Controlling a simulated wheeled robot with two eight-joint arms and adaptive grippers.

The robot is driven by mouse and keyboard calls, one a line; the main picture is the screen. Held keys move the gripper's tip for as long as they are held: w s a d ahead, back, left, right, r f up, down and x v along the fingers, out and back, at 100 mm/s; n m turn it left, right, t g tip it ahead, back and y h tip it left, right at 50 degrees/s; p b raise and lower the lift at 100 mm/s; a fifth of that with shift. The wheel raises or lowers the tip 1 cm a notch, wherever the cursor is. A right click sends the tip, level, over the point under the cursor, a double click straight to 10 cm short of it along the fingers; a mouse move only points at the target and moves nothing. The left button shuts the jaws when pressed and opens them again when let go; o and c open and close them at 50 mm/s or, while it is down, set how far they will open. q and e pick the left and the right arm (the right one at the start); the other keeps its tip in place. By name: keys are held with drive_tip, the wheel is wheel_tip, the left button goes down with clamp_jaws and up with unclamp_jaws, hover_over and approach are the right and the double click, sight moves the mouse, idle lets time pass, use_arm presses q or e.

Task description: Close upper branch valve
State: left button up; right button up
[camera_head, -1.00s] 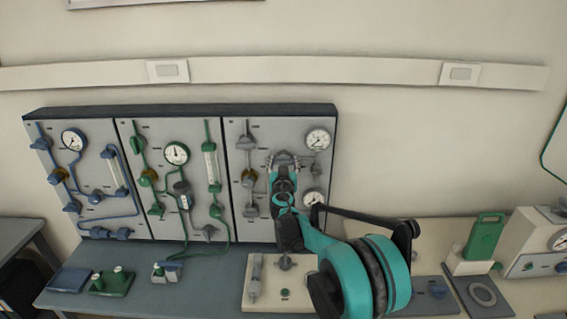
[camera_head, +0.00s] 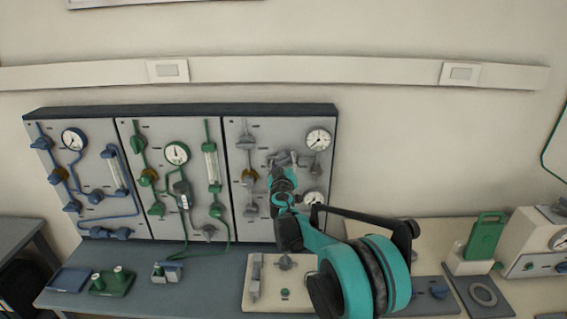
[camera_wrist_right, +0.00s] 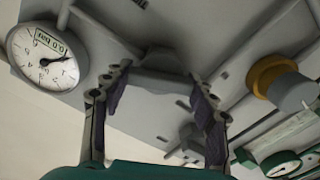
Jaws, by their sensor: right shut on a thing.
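A grey valve handle (camera_wrist_right: 160,82) on the grey right-hand wall panel (camera_head: 262,128) sits between the two fingers of my right gripper (camera_wrist_right: 162,98) in the wrist view. In the head view the same right gripper (camera_head: 284,160) reaches the upper middle of that panel, below and left of the upper gauge (camera_head: 318,139). It is shut on the handle; the exact finger contact is hard to see. In the head view the gripper mostly hides this valve. My left gripper is not in view.
Left of the gripper are a grey valve (camera_head: 246,142) and a valve with a gold collar (camera_head: 250,177). A lower gauge (camera_head: 313,198) is close beside my right arm. Green and blue piped panels lie further left. A bench (camera_head: 205,275) with small fixtures runs below.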

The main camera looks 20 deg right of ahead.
drive_tip(key=n, duration=0.6)
drive_tip(key=shift+a, duration=0.1)
drive_tip(key=n, duration=0.6)
drive_tip(key=shift+f+n, duration=0.15)
drive_tip(key=shift+n, duration=0.15)
idle(0.3)
drive_tip(key=o, duration=1.2)
drive_tip(key=shift+c, duration=0.2)
drive_tip(key=v, duration=1.2)
